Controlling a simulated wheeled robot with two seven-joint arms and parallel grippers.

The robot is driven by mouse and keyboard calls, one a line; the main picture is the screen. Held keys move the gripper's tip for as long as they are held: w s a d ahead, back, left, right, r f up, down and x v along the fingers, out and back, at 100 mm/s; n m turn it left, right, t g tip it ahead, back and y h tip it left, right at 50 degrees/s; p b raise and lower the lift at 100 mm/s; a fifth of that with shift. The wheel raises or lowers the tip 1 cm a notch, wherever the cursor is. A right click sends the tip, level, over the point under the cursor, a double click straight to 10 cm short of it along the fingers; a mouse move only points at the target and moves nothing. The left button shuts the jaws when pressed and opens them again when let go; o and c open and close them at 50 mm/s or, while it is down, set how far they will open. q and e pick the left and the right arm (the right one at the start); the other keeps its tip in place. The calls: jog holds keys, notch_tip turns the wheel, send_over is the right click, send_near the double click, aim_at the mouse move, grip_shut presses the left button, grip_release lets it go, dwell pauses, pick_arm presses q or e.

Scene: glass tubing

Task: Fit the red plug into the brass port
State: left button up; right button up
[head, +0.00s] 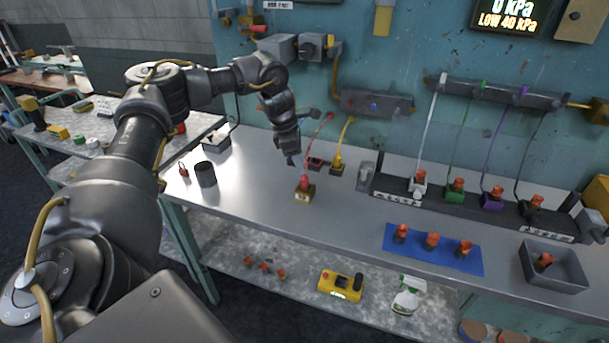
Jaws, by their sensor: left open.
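A red plug (304,181) on a red hose stands at the top of a small brass-coloured block (304,196) on the grey bench. Whether it is seated in a port there is too small to tell. The hose rises to the wall manifold. My left gripper (291,161) points down, open and empty, above the bench behind and slightly left of the red plug, apart from it. A dark reddish block (315,164) and a yellow plug (338,160) on a yellow hose are to its right. My right gripper is not in view.
A black cup (205,175) stands at left. A blue mat (433,255) holds orange-capped fittings, and a grey tray (552,280) holds another. A rack (470,212) with coloured hoses runs along the back right. The bench's front middle is clear.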

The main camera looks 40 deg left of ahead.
pick_arm(q)
jog(key=shift+v, duration=2.3)
